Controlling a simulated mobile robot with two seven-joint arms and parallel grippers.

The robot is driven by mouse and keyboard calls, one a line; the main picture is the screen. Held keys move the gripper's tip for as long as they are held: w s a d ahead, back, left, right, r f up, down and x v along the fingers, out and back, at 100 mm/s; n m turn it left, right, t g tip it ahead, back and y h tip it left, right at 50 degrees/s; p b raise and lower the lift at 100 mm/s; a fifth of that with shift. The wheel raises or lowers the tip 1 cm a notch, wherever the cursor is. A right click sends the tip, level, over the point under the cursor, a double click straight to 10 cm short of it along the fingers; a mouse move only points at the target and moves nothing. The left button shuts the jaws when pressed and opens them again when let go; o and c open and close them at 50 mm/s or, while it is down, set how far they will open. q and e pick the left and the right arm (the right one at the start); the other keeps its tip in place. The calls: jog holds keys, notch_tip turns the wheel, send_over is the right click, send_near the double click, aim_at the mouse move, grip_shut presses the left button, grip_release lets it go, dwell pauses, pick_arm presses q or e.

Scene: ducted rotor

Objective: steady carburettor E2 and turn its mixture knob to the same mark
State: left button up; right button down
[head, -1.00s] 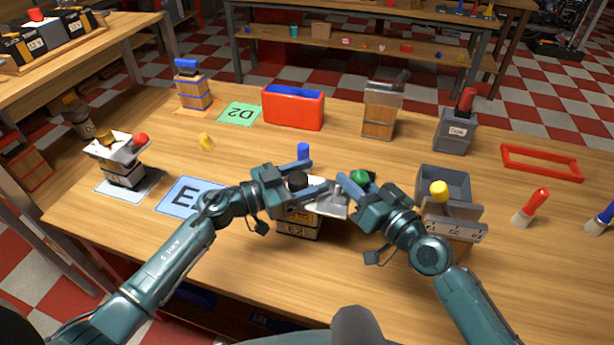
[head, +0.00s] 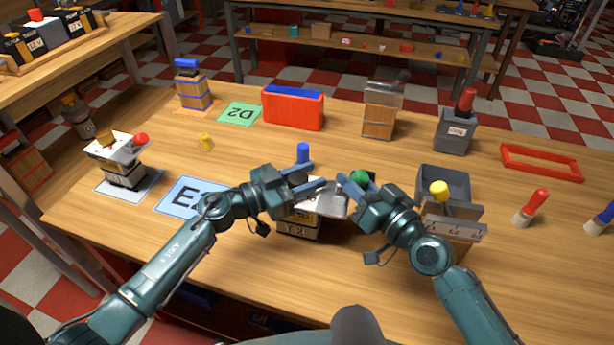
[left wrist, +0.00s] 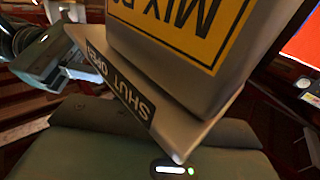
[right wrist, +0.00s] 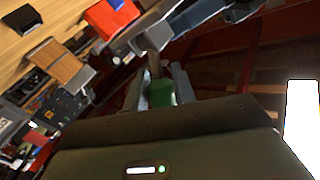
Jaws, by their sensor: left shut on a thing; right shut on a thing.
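Carburettor E2 (head: 299,226) stands on the wooden bench in front of me, with a pale block body and a grey metal plate (head: 332,204) on its right. My left gripper (head: 313,176) is shut on its upper body. The left wrist view shows the body close up, with a yellow mixture label (left wrist: 190,25) and a plate marked SHUT and OPEN (left wrist: 122,88). My right gripper (head: 352,180) is shut on the green knob (head: 359,177), which shows between its fingers in the right wrist view (right wrist: 161,93). The knob's pointer and mark are not readable.
A blue E-marked mat (head: 184,197) lies left. Another carburettor (head: 122,165) stands at far left. A red box (head: 293,110) and wooden-sided unit (head: 378,120) stand behind.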

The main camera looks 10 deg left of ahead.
pick_arm(q)
jog(key=n+t+y, duration=0.1)
jog(key=t+y, duration=0.1)
jog(key=n+t+y, duration=0.1)
jog(key=n, duration=0.1)
jog(key=shift+w+a+r+t+y, duration=0.1)
jog(key=shift+w+a+t+y, duration=0.1)
jog(key=shift+t+y, duration=0.2)
jog(key=n+t+y, duration=0.2)
jog(key=n+y, duration=0.1)
jog(key=y, duration=0.1)
jog(key=shift+w+a+n, duration=0.1)
jog(key=shift+n, duration=0.3)
jog(key=shift+w+a+r+n+t+y, duration=0.1)
jog(key=shift+n+t+y, duration=0.25)
jog(key=shift+y, duration=0.35)
jog(key=shift+a+n+t+y, duration=0.1)
jog(key=shift+n+t+y, duration=0.15)
jog(key=shift+n+y, duration=0.35)
jog(key=shift+y, duration=0.4)
jog(key=shift+a, duration=0.15)
jog(key=o, duration=1)
notch_tip(320, 180, up, 10)
jog(key=shift+f, duration=0.1)
